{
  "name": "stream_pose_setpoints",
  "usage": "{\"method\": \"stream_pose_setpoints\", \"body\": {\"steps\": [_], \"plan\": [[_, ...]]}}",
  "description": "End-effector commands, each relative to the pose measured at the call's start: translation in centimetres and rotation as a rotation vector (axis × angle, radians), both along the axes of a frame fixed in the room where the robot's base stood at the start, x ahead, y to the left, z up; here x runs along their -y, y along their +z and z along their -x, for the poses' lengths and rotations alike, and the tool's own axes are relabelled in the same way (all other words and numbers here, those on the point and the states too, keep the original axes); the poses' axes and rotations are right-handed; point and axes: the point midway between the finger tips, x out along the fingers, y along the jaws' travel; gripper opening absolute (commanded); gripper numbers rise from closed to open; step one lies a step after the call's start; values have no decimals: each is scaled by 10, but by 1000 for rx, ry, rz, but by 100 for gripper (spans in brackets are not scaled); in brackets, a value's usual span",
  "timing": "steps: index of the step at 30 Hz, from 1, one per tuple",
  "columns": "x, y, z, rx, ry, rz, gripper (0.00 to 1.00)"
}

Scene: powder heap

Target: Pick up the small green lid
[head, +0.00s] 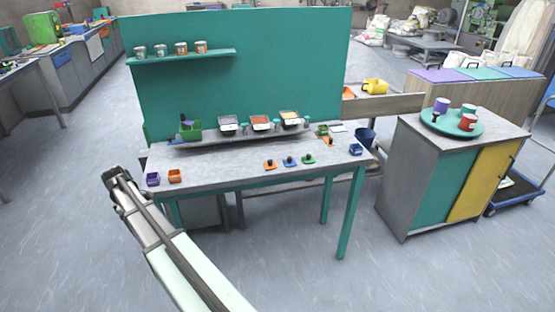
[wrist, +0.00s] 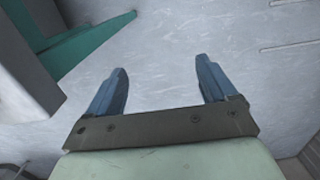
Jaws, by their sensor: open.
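Three small lids with dark knobs lie in a row near the front edge of the grey table (head: 225,173) in the head view. The green lid (head: 308,159) is the rightmost, the blue lid (head: 289,161) is in the middle and the orange lid (head: 269,165) is on the left. My gripper (head: 117,177) is off the table's left front corner, well apart from the lids. In the wrist view my gripper (wrist: 164,84) is open and empty, with bare floor between its fingers. The lids do not show in the wrist view.
Several trays stand along the back below a green panel (head: 240,80). A cabinet (head: 440,170) stands to the right.

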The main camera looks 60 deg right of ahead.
Motion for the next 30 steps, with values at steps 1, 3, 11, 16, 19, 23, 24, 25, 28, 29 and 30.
{"method": "stream_pose_setpoints", "body": {"steps": [1,3,11,16,19,23,24,25,28,29,30], "plan": [[11,22,-13,18,19,6,85],[24,48,-24,35,47,13,85],[116,151,-39,87,137,59,85],[202,174,-7,73,142,92,85],[250,178,19,57,132,105,85],[310,181,56,34,115,121,85],[327,182,69,25,109,125,85],[340,183,78,20,107,128,85],[382,185,112,0,92,138,85],[395,186,123,-7,88,140,85],[411,187,138,-15,83,143,85]]}}
